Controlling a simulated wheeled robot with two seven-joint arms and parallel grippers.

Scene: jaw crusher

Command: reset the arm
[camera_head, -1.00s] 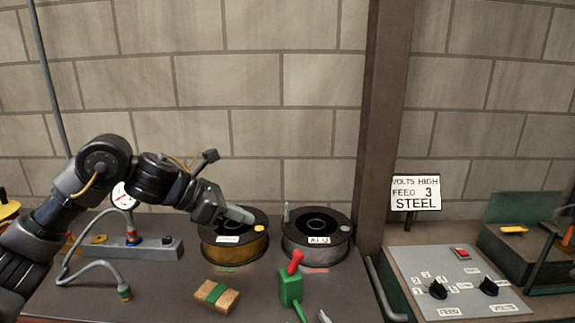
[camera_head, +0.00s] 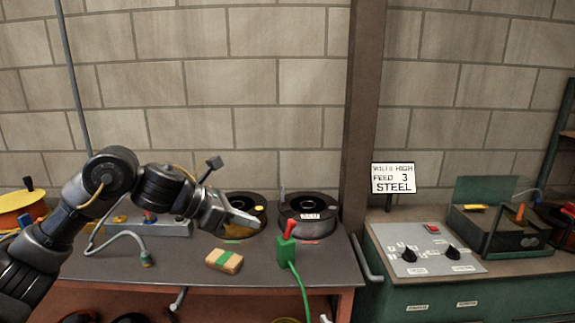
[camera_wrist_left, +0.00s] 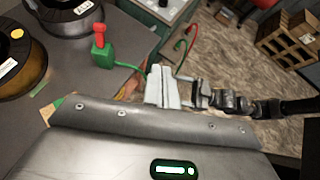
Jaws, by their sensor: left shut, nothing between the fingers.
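My left arm comes in from the left in the head view. Its gripper (camera_head: 250,221) is shut and empty, in front of the copper-coloured wire spool (camera_head: 232,232) and overlapping it in the picture. I cannot tell if they touch. In the left wrist view the shut pale fingers (camera_wrist_left: 163,86) point away over the bench edge. A dark jointed arm, apparently my right one, comes in from the right there; its gripper end (camera_wrist_left: 201,94) is small, and its jaws are unclear. It does not show in the head view.
A silver wire spool (camera_head: 311,228), a green clamp with a red handle (camera_head: 286,248) and a brown block with a green band (camera_head: 224,261) stand on the bench. A post (camera_head: 364,120) rises behind. A control panel (camera_head: 425,246) and a sign (camera_head: 393,178) are at right.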

